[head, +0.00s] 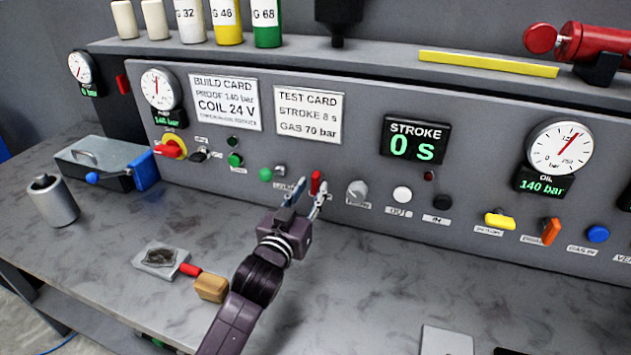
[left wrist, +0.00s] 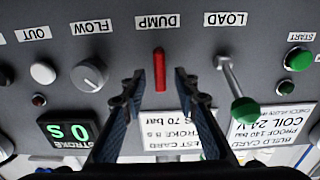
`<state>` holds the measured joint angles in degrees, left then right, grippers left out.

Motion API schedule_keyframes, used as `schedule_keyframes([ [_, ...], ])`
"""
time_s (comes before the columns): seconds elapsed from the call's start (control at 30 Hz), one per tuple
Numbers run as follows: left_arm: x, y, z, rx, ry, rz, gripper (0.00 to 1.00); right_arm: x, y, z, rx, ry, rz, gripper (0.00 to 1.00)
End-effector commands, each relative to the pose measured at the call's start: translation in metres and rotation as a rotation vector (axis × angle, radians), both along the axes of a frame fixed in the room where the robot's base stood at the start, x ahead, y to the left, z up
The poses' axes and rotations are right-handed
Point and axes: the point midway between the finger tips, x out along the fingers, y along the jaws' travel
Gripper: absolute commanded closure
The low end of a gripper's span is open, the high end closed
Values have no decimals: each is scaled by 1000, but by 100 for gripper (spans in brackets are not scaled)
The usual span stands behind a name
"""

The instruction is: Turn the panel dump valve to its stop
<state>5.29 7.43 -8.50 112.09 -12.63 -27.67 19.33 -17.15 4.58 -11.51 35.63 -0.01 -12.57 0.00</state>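The dump valve's red lever (head: 316,183) sits low on the grey panel, between the load lever and the flow knob. In the left wrist view, which is upside down, the red lever (left wrist: 159,70) lies in line with the DUMP label (left wrist: 157,21). My left gripper (head: 311,193) is at the panel in front of it. In the wrist view the left gripper (left wrist: 160,82) is open, with one fingertip on each side of the lever and a gap on both sides. Whether the fingertips overlap the lever in depth is hard to tell. My right gripper is not in view.
The load lever with its green knob (left wrist: 245,110) is close to one finger. The grey flow knob (head: 357,191) is on the other side. The stroke display (head: 414,143) reads 0 s; the oil gauge (head: 559,149) reads 140 bar. A brush (head: 208,286) lies on the bench.

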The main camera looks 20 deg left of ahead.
Motion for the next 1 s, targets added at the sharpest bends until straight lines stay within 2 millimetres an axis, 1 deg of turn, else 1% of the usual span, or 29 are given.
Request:
schedule_keyframes([
  [0.03,8,0,2,0,-1,0,72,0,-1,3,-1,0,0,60],
  [0.1,17,-1,2,-1,0,0,72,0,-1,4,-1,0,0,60],
  [0.23,29,-1,1,-2,0,0,72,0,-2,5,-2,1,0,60],
  [0.4,35,-1,0,-1,1,0,72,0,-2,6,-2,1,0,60],
  [0.63,35,-1,0,-1,0,0,72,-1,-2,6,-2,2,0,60],
  [0.8,35,-1,0,-1,1,0,90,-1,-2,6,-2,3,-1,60],
  [0.9,35,-1,0,-1,0,0,100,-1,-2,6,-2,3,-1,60],
  [1.0,35,-1,0,-1,1,0,100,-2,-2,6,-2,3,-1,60],
])
